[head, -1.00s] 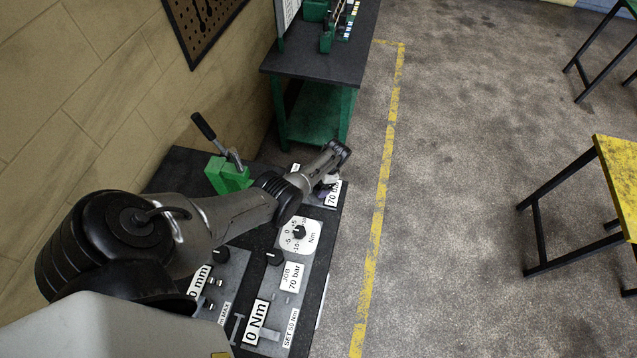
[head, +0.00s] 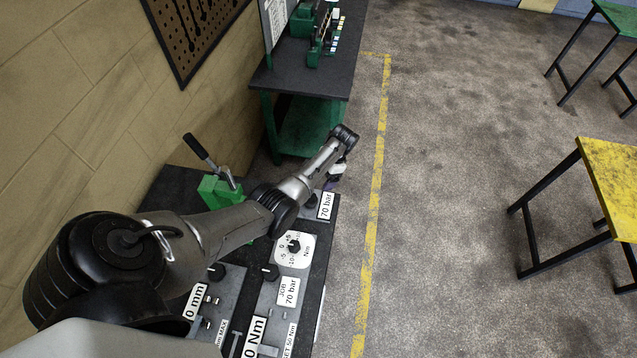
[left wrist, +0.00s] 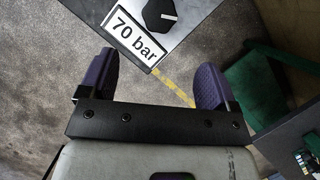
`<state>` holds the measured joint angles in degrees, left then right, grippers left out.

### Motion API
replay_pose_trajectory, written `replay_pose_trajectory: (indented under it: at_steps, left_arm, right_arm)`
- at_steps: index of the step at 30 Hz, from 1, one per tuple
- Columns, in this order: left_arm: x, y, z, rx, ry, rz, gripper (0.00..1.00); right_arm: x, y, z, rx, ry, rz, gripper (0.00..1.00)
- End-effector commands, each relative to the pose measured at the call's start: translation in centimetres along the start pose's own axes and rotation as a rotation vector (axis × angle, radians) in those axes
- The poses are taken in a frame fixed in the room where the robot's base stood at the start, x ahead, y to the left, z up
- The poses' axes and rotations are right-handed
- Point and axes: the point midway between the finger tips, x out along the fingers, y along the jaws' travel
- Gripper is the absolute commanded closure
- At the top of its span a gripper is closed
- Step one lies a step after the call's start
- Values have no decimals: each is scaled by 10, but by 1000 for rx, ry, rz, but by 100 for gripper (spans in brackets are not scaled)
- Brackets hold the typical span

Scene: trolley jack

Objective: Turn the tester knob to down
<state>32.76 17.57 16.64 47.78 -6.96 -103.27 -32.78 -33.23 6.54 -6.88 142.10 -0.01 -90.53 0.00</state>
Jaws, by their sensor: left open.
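A black knob (head: 311,202) sits on the grey panel at the far end of the bench, next to a white label reading 70 bar (head: 326,205). In the left wrist view the knob (left wrist: 160,14) shows at the top edge with a white mark on it, and the label (left wrist: 136,32) is beside it. My left gripper (head: 334,178) is just past the panel's far right corner, apart from the knob. Its two purple fingers (left wrist: 157,65) are spread and empty, with floor between them. My right gripper is not in view.
The dark bench (head: 318,262) carries other knobs, a dial (head: 293,248) marked Nm and a green pump-like block (head: 220,190) with a lever. A green table (head: 308,80) stands beyond it. Open floor with a yellow line (head: 372,230) lies to the right.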

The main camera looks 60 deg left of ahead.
Motion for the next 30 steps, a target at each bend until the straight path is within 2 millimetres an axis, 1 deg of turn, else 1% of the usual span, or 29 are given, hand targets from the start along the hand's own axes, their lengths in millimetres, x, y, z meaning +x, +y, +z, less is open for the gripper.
replay_pose_trajectory:
  at_steps: [3, 6, 17, 20, 21, 23, 24, 26, 27, 29, 30]
  left_arm:
    - [-10, 0, 0, 0, 1, 0, 17]
    - [-14, 0, 0, 0, 1, 0, 17]
    - [-16, 0, 0, 0, 1, 0, 17]
    - [-22, -1, -4, -1, 14, -2, 17]
    - [-28, -7, -6, -9, 26, -8, 17]
    - [-40, -26, -3, -33, 41, -26, 17]
    - [-50, -41, 0, -48, 47, -52, 17]
    - [-68, -63, 5, -58, 40, -121, 17]
    - [-80, -76, 9, -60, 31, -173, 17]
    - [-100, -94, 14, -60, 18, -261, 17]
    - [-114, -105, 17, -59, 8, -325, 17]
  right_arm:
    - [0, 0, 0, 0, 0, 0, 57]
    - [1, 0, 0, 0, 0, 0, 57]
    - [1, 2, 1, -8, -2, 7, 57]
    - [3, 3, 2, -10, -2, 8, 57]
    - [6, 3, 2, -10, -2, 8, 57]
    - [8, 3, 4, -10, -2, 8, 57]
    - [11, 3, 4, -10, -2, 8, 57]
    - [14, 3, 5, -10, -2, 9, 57]
    - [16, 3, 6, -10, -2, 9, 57]
    - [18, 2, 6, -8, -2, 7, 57]
    - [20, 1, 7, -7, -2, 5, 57]
